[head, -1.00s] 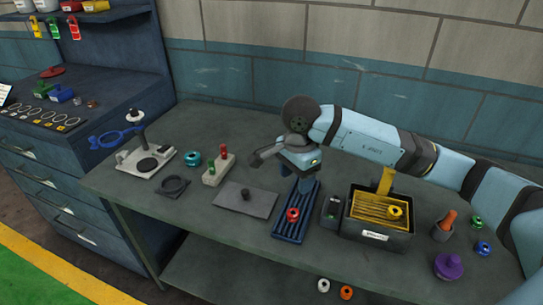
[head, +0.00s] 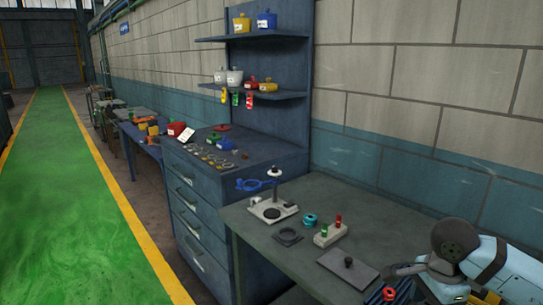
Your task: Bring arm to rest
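My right arm (head: 505,272) comes in at the lower right corner, light blue with a dark round wrist joint. Its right gripper (head: 412,284) hangs low over the bench at the bottom edge, close to the dark blue ribbed tray. The fingertips are partly hidden and cut off, so I cannot tell whether they are open or what is between them. A red ring (head: 389,294) shows on the tray just left of the gripper. My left gripper is not in view.
The workbench (head: 300,270) carries a dark plate with a knob (head: 347,268), a block with green and red pegs (head: 330,236), a teal ring (head: 310,219) and a white-based stand (head: 272,211). A blue drawer cabinet (head: 200,235) stands left. The green floor lane (head: 75,220) is clear.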

